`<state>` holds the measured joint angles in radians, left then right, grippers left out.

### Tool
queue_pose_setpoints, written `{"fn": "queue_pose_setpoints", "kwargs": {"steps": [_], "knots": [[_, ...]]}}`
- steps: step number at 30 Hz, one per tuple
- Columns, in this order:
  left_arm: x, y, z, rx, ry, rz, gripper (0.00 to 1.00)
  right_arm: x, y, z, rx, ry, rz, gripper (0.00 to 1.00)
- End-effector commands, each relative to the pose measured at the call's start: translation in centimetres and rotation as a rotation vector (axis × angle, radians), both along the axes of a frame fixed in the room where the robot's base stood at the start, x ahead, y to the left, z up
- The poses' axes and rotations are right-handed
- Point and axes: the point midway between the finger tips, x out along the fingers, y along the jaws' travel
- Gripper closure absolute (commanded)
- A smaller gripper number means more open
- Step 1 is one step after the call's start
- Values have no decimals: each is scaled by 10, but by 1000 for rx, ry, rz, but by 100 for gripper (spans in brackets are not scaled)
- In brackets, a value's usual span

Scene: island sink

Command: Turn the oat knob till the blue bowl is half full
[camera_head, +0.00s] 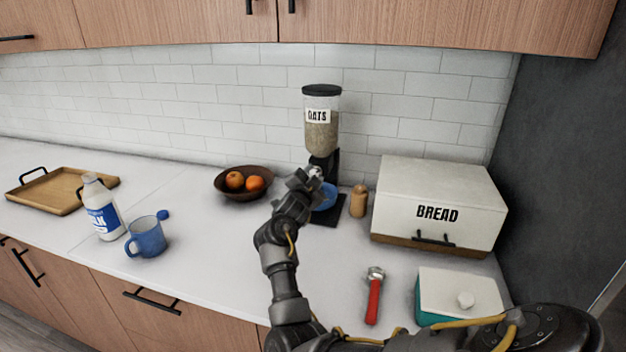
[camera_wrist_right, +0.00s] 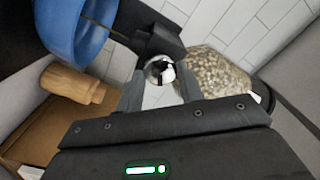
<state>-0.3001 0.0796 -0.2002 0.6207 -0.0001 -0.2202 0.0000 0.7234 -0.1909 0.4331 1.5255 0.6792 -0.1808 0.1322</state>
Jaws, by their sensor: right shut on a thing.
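The oat dispenser (camera_head: 321,125) stands against the tiled wall, its clear hopper holding oats under a black lid. My right gripper (camera_head: 312,174) is at the dispenser's front, below the hopper. In the right wrist view, my right gripper (camera_wrist_right: 160,88) is shut on the shiny round oat knob (camera_wrist_right: 160,71). The blue bowl (camera_head: 325,197) sits on the dispenser's black base under the outlet, partly hidden by my gripper. The bowl (camera_wrist_right: 72,30) also shows at the upper left of the wrist view; its fill level cannot be made out. My left gripper is not in view.
A wooden shaker (camera_head: 358,202) and a bread box (camera_head: 440,205) stand right of the dispenser. A fruit bowl (camera_head: 232,184) is to its left. A red-handled tool (camera_head: 373,300) and a teal-and-white box (camera_head: 460,292) lie in front. A blue mug (camera_head: 149,240), milk bottle (camera_head: 102,212) and tray (camera_head: 50,198) are left.

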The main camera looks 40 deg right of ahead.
Motion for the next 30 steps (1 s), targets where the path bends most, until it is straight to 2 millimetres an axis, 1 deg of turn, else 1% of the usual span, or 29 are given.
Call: {"fn": "queue_pose_setpoints", "kwargs": {"steps": [11,12,16,17,26,30], "knots": [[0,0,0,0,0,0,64,0,0,0,3,-2,0,86],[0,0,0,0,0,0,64,0,0,0,3,-2,0,60],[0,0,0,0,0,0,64,0,0,0,3,-2,0,43],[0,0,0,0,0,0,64,0,0,0,3,-2,0,41],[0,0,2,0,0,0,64,0,0,1,-4,6,0,41],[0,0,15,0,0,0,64,0,0,4,-52,75,1,41]]}}
